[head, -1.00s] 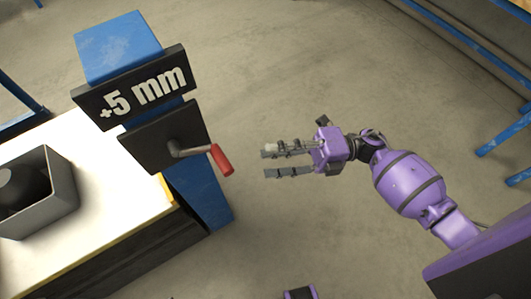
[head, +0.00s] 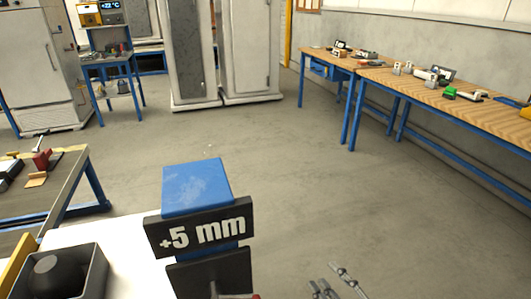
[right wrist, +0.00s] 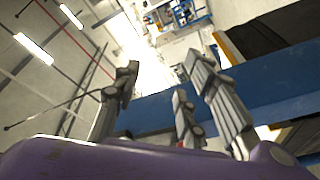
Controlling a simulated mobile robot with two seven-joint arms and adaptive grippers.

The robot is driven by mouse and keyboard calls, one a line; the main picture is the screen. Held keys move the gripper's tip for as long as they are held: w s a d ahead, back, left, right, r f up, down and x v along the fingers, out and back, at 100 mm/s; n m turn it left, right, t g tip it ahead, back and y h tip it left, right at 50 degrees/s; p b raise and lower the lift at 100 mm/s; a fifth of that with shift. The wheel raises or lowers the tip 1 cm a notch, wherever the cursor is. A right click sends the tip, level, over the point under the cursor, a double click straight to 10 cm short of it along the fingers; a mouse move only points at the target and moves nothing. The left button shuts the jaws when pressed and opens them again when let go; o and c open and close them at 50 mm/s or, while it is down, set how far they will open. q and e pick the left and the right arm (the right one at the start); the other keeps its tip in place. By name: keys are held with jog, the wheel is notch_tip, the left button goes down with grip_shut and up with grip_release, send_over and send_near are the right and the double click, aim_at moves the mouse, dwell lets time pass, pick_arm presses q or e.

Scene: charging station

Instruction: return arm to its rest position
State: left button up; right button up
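My right gripper (head: 338,284) shows only in part at the bottom edge of the head view, right of the blue post (head: 197,187). Its grey fingers are spread apart with nothing between them. In the right wrist view the fingers of the right gripper (right wrist: 165,95) also stand apart and empty, with my purple wrist below them. The rest of the right arm is out of the head view. My left gripper and left arm are not in view.
A grey box with a black dome (head: 97,272) stands left. Workbenches (head: 435,96) line the right wall. A cabinet (head: 249,50) stands behind. The middle floor is clear.

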jog(key=s+d+f+m+g+h, duration=0.2)
jog(key=s+d+f+m+h, duration=0.2)
jog(key=s+f+m+h, duration=0.45)
jog(key=s+f+m+g+h, duration=0.1)
jog(key=s+f+m+g, duration=0.2)
jog(key=s, duration=0.7)
jog(key=s+f+m+g, duration=0.2)
jog(key=s+f, duration=0.3)
jog(key=s, duration=0.5)
jog(key=s+f+m+g+h, duration=0.1)
jog(key=s+f+m+g, duration=0.2)
jog(key=s, duration=0.6)
pick_arm(q)
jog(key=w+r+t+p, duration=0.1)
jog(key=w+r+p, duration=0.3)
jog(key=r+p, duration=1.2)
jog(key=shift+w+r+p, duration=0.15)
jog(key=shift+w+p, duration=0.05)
jog(key=shift+p, duration=0.35)
pick_arm(e)
jog(key=w+r+t, duration=0.1)
jog(key=w+r, duration=0.1)
jog(key=r, duration=0.6)
jog(key=w+r+t, duration=0.1)
jog(key=w+r, duration=0.2)
jog(key=r, duration=0.5)
jog(key=shift+w+t, duration=0.25)
jog(key=shift+t, duration=0.05)
